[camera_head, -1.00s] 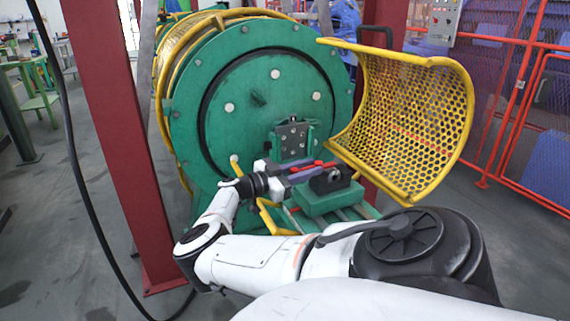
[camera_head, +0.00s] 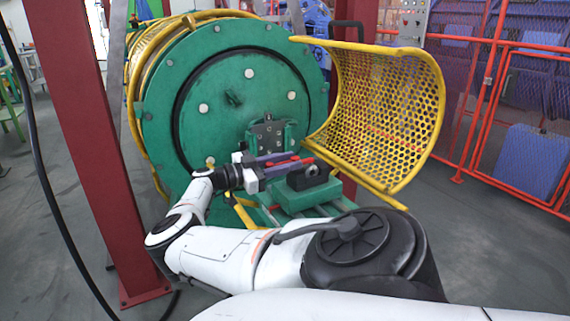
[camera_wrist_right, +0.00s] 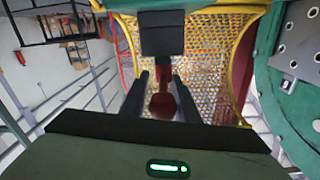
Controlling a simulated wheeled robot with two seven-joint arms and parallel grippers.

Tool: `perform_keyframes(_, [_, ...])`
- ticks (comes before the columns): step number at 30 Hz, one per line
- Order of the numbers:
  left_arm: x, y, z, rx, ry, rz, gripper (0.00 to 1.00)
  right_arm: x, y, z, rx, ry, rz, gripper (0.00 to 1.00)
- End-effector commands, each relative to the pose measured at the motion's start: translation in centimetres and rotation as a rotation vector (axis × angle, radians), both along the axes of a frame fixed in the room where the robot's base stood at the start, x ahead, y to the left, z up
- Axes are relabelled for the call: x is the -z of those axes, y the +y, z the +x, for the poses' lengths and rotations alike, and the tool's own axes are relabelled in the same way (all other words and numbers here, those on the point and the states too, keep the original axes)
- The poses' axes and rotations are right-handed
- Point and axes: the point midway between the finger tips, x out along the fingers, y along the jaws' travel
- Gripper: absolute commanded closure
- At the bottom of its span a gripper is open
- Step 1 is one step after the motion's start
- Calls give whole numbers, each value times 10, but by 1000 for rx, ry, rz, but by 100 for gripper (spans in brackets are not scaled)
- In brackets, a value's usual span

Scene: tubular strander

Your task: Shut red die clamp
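The red die clamp (camera_head: 276,163) shows as a red lever beside a black block (camera_head: 310,176) on a green mount in front of the large green drum. My right gripper (camera_head: 280,165) reaches in from the left, with its fingers lying along the red part. In the right wrist view, the two dark fingers stand apart, and a red rounded part (camera_wrist_right: 163,103) shows between them with gaps on both sides. Whether a finger touches it cannot be told. The gripper partly hides the clamp in the head view. My left gripper is in neither view.
A yellow mesh guard (camera_head: 385,115) stands swung open right of the green drum (camera_head: 215,130), close to the gripper. A red column (camera_head: 75,120) and a black cable are at the left. Red fencing (camera_head: 490,100) is at the right, with bare floor before it.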

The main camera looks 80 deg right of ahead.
Motion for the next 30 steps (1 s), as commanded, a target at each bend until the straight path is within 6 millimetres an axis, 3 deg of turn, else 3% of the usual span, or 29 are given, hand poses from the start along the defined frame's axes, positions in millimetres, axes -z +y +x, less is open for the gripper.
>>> perform_keyframes(8, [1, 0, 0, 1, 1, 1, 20, 3, 5, 10, -11, -2, 5, 72])
perform_keyframes(21, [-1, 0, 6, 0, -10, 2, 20, 2, 54, 68, -7, -2, 3, 72])
perform_keyframes(30, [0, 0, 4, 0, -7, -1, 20, 2, 66, 81, -3, 0, 2, 72])
